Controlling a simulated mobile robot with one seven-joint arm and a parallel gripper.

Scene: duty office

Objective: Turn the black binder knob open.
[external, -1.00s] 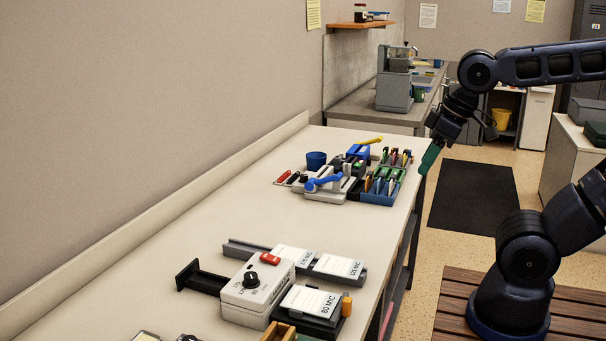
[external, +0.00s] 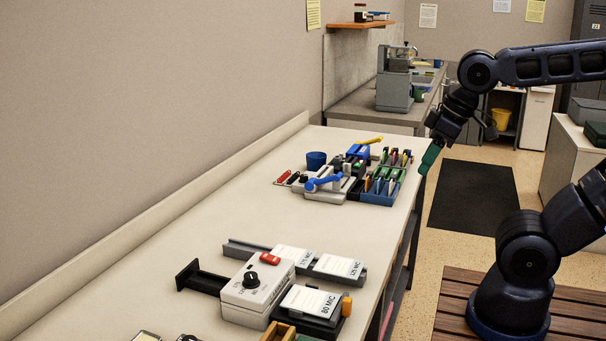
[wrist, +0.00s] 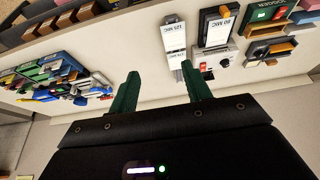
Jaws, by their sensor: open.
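A black knob (external: 252,279) sits on top of a white box (external: 243,297) beside a red switch, in the near part of the bench. In the wrist view the box (wrist: 212,62) and its knob (wrist: 203,66) show right of the fingers. Farther along the bench is a grey machine with a blue lever (external: 322,183); a small black part (external: 304,179) shows near its left end, too small to make out. My gripper (external: 430,158) has green fingers, open and empty in the wrist view (wrist: 160,71). It is off the bench's right edge, apart from both machines.
Label packs (external: 338,267) lie right of the white box. The middle of the bench (external: 235,200) is clear. A wall runs along its left side.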

